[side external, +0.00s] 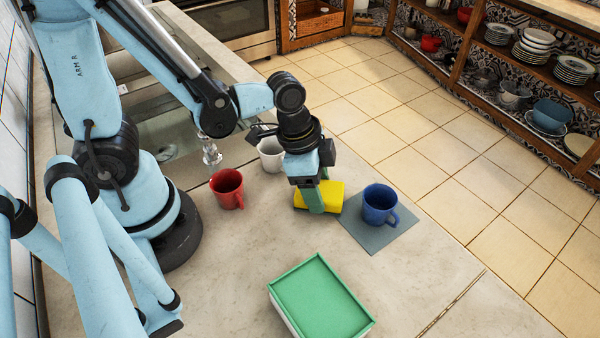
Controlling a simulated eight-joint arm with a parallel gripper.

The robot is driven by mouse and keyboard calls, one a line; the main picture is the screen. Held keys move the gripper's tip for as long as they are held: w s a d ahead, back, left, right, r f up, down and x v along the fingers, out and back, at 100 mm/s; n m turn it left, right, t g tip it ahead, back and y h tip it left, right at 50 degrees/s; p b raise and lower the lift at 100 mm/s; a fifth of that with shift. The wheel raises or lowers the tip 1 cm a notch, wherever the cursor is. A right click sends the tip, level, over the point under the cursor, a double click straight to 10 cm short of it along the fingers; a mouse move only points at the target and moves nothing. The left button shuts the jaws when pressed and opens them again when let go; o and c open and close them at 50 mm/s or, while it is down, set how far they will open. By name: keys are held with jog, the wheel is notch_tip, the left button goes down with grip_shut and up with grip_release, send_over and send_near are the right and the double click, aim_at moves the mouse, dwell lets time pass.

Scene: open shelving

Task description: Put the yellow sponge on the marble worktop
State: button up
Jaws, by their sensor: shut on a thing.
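The yellow sponge (332,193) is a bright block near the middle of the side external view, just left of the blue mug. My gripper (314,202) points down over the sponge's left part, and its green fingers are shut on it. The fingers hide some of the sponge. The marble worktop (235,270) is the pale surface around it. I cannot tell whether the sponge touches the worktop or the edge of the grey mat, or is held slightly above them.
The blue mug (378,204) stands on a grey mat (385,236) close to the right. The red mug (227,188) and white mug (270,155) stand to the left. A green-topped box (320,298) lies in front. Bare worktop lies between box and red mug.

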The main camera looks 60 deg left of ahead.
jog(key=o, duration=1)
jog(key=shift+r, duration=0.1)
jog(key=shift+v, duration=5.9)
jog(key=w+a+n+t, duration=0.1)
jog(key=a+n, duration=0.1)
jog(key=n, duration=0.1)
jog(key=w+a+n+t+y, duration=0.1)
jog(key=a+n+t, duration=0.1)
jog(key=a+n, duration=0.1)
jog(key=w+a+r+n+t+y, duration=0.1)
jog(key=a+n+t, duration=0.1)
jog(key=n, duration=0.1)
jog(key=shift+w+a, duration=0.15)
jog(key=shift+a, duration=0.1)
